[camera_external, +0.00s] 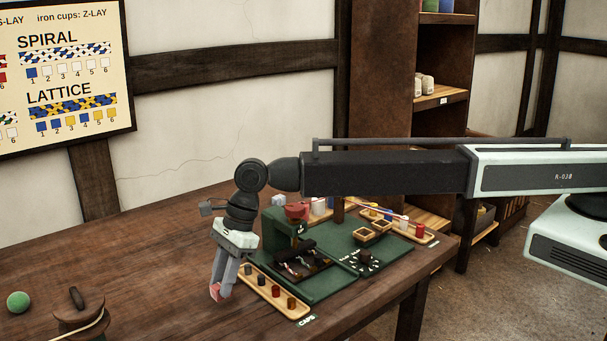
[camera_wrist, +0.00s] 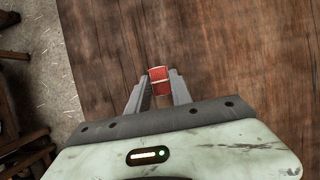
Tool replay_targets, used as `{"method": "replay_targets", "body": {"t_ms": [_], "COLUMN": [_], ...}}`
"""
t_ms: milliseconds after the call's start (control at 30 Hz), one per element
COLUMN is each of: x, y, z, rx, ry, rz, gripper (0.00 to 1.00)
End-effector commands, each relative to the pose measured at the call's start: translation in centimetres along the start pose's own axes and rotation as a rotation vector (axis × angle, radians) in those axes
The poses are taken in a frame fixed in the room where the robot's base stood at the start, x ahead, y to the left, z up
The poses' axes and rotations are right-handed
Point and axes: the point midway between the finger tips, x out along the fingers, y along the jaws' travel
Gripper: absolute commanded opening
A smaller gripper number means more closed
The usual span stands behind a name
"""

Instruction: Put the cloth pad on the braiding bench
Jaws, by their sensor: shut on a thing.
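My gripper (camera_external: 217,290) points down over the wooden tabletop, just left of the caps tray. Its fingers are shut on a small red piece with a pale band (camera_wrist: 159,80), seen between the fingertips in the wrist view. In the external view only a little of this red piece shows at the fingertips. I cannot tell whether it is the cloth pad; no other clear cloth pad shows. The brown wooden tabletop (camera_external: 150,235) may be the braiding bench; no label confirms it. I cannot tell whether the red piece touches the wood.
The caps tray (camera_external: 262,290) holds several small caps. Behind it stands a green stand (camera_external: 283,237) with a red top and green mats. A green ball (camera_external: 18,302) and a wooden spool (camera_external: 79,320) are at the left. The tabletop between is clear.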

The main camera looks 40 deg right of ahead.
Motion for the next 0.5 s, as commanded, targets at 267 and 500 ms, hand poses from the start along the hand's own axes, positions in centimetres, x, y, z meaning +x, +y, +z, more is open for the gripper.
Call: {"method": "replay_targets", "body": {"t_ms": [267, 500], "x": [3.9, 3.5], "y": [-0.5, -0.5], "z": [-0.9, -0.8], "rx": [0.000, 0.000], "ry": [0.000, 0.000], "rz": [0.000, 0.000], "gripper": [0.00, 0.00]}}
